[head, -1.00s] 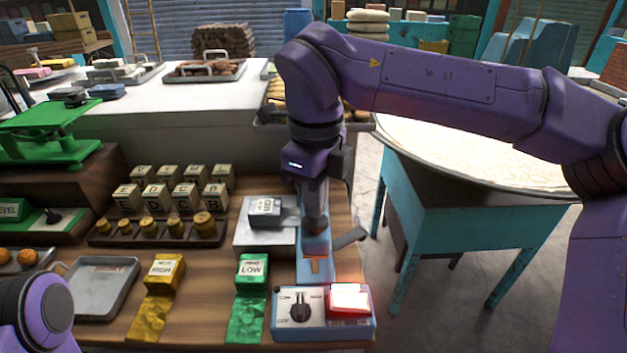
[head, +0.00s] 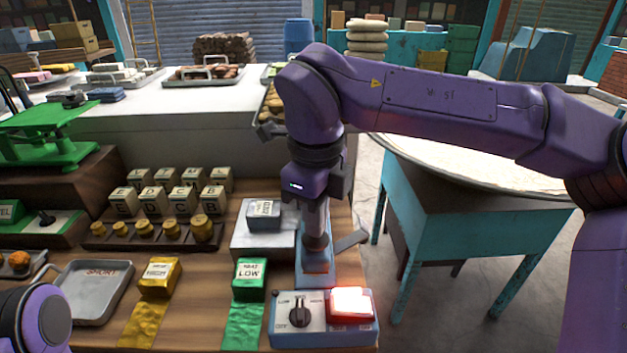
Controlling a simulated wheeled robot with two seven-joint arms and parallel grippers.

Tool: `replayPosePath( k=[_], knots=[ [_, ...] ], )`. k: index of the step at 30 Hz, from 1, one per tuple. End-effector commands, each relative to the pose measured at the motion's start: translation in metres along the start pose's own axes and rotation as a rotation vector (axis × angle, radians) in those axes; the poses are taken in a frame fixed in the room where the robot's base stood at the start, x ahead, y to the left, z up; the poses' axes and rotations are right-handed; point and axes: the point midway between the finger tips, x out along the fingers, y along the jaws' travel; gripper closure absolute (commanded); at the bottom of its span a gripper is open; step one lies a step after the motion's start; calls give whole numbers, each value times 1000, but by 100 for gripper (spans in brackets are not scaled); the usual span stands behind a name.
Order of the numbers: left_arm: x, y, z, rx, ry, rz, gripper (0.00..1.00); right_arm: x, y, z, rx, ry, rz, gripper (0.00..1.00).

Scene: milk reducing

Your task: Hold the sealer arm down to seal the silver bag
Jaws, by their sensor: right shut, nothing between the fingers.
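The sealer is a blue unit with a control box (head: 325,320) at the table's front right; its knob and a lit red lamp (head: 351,303) face me. A small silver-grey labelled pack (head: 264,214), possibly the silver bag, sits on a pale metal block left of the gripper. My left gripper is out of view.
A yellow HIGH block (head: 160,275) and a green LOW block (head: 249,272) stand left of the sealer, with matching strips before them. A grey tray (head: 93,291), brass weights (head: 172,228) and lettered cubes are further left. A teal table (head: 470,230) stands right.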

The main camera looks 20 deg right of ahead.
Motion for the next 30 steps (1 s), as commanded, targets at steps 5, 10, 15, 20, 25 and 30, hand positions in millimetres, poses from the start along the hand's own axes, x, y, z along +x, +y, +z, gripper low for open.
replayPosePath(
  k=[5, 10, 15, 20, 25, 30],
  knots=[
    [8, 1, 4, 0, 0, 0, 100, 11, 2, -1, -1, 0, 1, 100],
    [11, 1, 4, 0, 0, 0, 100, 15, 3, -2, 0, 0, 1, 100],
    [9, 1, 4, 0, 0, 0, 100, 15, 3, -2, 0, 0, 1, 100],
    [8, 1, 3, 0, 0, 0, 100, 16, 3, -2, 0, 0, 1, 100],
    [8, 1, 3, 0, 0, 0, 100, 17, 3, -2, 0, 0, 0, 100],
    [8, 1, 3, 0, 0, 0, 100, 17, 3, -2, 0, 0, 0, 100]
  ],
)
